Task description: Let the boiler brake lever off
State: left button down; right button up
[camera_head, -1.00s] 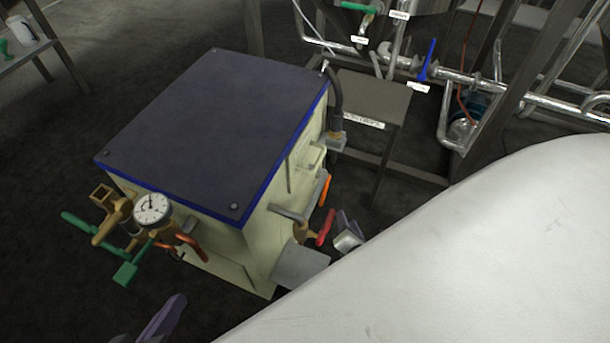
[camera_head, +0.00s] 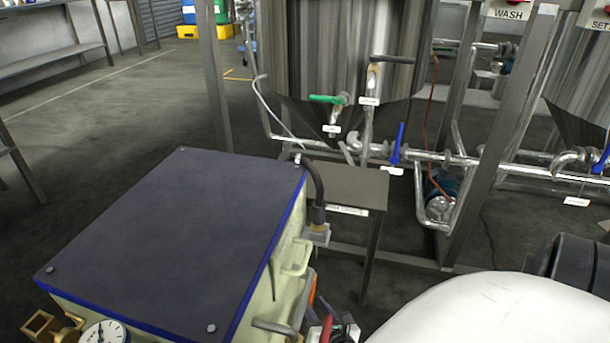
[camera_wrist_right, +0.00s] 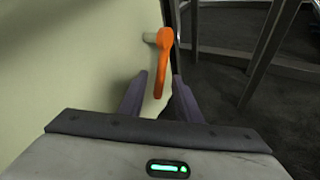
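The boiler is a cream cabinet with a dark, blue-edged top (camera_head: 175,240), low in the head view. An orange lever (camera_wrist_right: 162,65) hangs from a pivot on its side in the right wrist view, pointing down. Its upper part shows as an orange sliver in the head view (camera_head: 312,288). No label shows which lever is the brake. My right gripper (camera_wrist_right: 158,98) is open, with one finger either side of the orange lever's lower end. I cannot tell if they touch it. My left gripper is out of view.
A pressure gauge (camera_head: 104,332) is at the boiler's front left. A hose (camera_head: 318,190) runs down beside a small metal table (camera_head: 345,186). Behind stand steel tanks (camera_head: 350,50) with pipes and a blue valve handle (camera_head: 398,145). Open floor lies left.

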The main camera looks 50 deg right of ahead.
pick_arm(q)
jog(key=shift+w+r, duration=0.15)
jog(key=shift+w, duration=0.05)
pick_arm(e)
jog(key=shift+w+d+f, duration=0.15)
jog(key=shift+w+d, duration=0.05)
jog(key=shift+w, duration=0.15)
jog(key=shift+c, duration=0.4)
grip_shut()
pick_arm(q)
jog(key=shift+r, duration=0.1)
